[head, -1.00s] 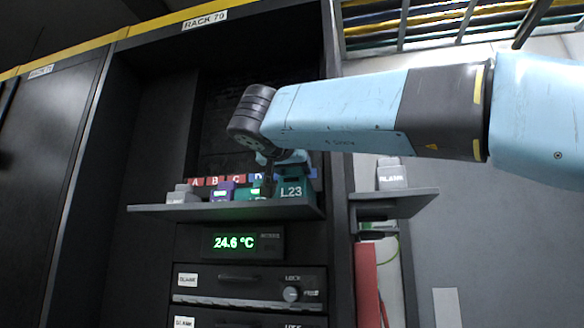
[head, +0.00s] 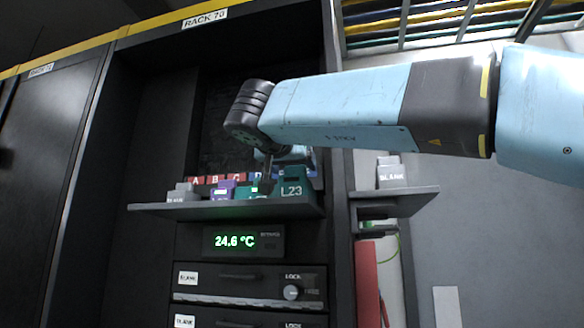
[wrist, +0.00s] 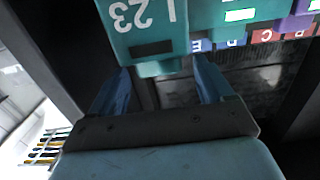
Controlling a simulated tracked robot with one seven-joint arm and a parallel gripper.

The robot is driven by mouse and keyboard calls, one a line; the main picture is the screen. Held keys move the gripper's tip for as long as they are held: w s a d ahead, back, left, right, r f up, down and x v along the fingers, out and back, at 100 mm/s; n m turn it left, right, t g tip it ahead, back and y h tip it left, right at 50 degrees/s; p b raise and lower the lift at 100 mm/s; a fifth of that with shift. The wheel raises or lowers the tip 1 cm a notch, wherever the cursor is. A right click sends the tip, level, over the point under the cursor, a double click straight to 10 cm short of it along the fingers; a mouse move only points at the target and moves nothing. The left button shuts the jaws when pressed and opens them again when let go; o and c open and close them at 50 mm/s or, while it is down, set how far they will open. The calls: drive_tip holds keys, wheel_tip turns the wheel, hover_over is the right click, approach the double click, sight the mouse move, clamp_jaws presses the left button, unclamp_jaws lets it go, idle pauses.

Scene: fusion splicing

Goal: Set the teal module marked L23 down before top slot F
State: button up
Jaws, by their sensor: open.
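The teal module marked L23 (head: 292,189) stands upright on the shelf (head: 230,211) at its right end. In the wrist view the module (wrist: 148,32) appears upside down. My gripper (wrist: 165,72) is open, with its two blue fingers apart at the module's near end, one toward each side. I cannot tell whether a finger touches it. In the head view my arm hides most of the gripper. Slot labels A to D (head: 215,180) show behind the modules, and a blue label E (wrist: 199,45) shows in the wrist view. Label F is not visible.
A second teal module (head: 250,193), a purple module (head: 222,190) and a grey blank (head: 181,193) stand left of L23 on the shelf. Another blank (head: 391,174) sits on a side shelf (head: 400,203) at right. A temperature display (head: 240,241) is below.

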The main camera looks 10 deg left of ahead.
drive_tip(key=s, duration=1.1)
drive_tip(key=shift+a+r, duration=0.25)
drive_tip(key=shift+a, duration=0.15)
